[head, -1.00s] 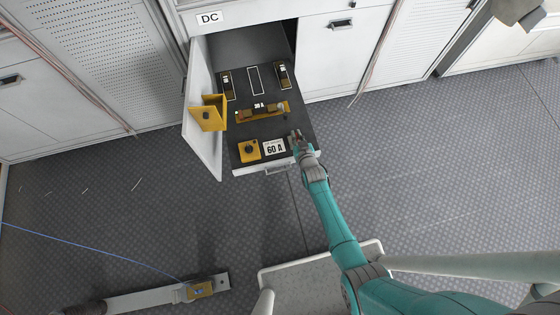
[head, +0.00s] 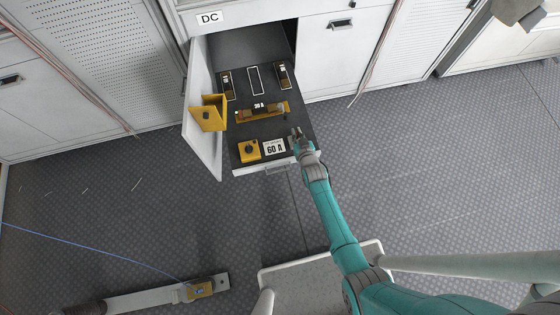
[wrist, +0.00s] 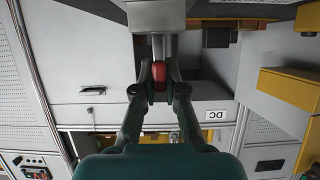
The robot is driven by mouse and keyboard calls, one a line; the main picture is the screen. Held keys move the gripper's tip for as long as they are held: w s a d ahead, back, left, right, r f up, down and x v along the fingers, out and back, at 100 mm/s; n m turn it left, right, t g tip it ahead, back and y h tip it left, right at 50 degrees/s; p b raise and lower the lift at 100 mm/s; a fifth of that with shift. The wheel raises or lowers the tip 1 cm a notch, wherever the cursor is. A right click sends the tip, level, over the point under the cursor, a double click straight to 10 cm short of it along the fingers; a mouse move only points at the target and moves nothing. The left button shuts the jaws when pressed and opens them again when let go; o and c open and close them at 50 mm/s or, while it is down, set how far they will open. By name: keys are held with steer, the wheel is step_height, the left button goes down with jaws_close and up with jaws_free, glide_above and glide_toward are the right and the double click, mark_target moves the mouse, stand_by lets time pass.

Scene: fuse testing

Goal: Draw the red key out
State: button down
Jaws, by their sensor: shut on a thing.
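The red key (wrist: 159,78) shows in the wrist view between the fingertips of my gripper (wrist: 159,84). The fingers are shut on it from both sides. Its far end meets a grey metal part (wrist: 158,45), and I cannot tell whether it is still seated there. In the head view my gripper (head: 297,135) is over the right side of the open drawer, right of the 60 A label (head: 274,147). The key cannot be made out in that view.
The drawer (head: 241,171) marked DC above holds a 30 A fuse on a yellow base (head: 273,113), a yellow block with a black knob (head: 249,151) and black fuse holders (head: 283,75).

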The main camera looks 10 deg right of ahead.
mark_target(297, 133)
steer(key=shift+r, duration=1.55)
steer(key=shift+r, duration=0.15)
